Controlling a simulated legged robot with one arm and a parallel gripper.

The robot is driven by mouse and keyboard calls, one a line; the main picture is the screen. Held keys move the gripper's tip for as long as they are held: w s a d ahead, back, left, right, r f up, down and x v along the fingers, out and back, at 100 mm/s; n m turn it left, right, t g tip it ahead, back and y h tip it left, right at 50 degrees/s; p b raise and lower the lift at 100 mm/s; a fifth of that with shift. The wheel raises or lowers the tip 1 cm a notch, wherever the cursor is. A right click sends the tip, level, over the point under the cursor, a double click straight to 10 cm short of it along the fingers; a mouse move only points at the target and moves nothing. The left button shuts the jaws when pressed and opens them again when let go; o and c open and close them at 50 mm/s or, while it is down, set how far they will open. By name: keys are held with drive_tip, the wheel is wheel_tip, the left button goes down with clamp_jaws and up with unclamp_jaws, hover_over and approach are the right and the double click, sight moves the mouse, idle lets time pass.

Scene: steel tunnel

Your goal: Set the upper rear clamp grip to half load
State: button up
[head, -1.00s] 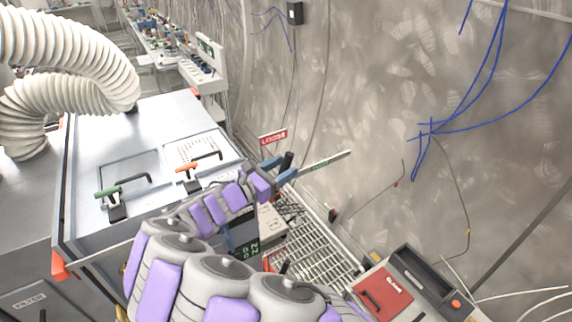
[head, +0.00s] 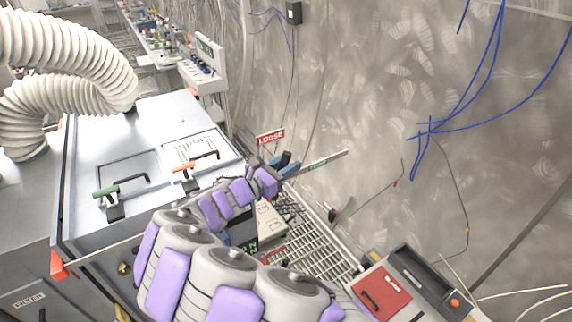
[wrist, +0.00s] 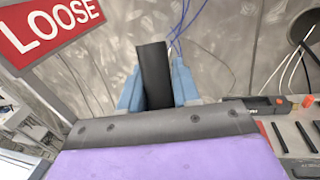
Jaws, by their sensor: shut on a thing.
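My gripper (head: 285,164) has blue fingers and is shut on a black grip. In the wrist view the black grip (wrist: 154,75) stands upright between the two blue fingers, with its top free above them. Its lower part is hidden behind my wrist. A red sign reading LOOSE (head: 270,137) is just behind and left of my gripper; it also shows large at the upper left of the wrist view (wrist: 48,28). A pale bar with a green label (head: 318,162) runs out to the right from my gripper. A half load mark cannot be made out.
A grey cabinet with a green-handled clamp (head: 110,191) and an orange-handled clamp (head: 186,168) is on the left. A ribbed white hose (head: 75,50) arches above it. A metal grating (head: 310,232) and a red-lidded case (head: 383,292) lie at lower right. The tunnel wall is close at right.

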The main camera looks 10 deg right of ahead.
clamp_jaws()
drive_tip(key=shift+r, duration=0.1)
drive_tip(key=shift+w+d+p, duration=0.1)
drive_tip(key=shift+p, duration=0.2)
drive_tip(key=shift+d+y, duration=0.15)
drive_tip(key=shift+y, duration=0.15)
drive_tip(key=shift+w+d+f+m+g+y+p, duration=0.2)
drive_tip(key=shift+d+f+g+y+p, duration=0.4)
drive_tip(key=shift+f+y+p, duration=0.75)
drive_tip(key=shift+w+d+f+m+g+y+p, duration=0.35)
drive_tip(key=shift+d+g+y+p, duration=0.4)
drive_tip(key=shift+p, duration=1.15)
drive_tip(key=shift+w+d+f+m+g+y+p, duration=0.1)
drive_tip(key=shift+d+f+g+y+p, duration=0.3)
drive_tip(key=shift+f+y+p, duration=0.95)
drive_tip(key=shift+r+p, duration=0.3)
drive_tip(key=shift+r, duration=0.1)
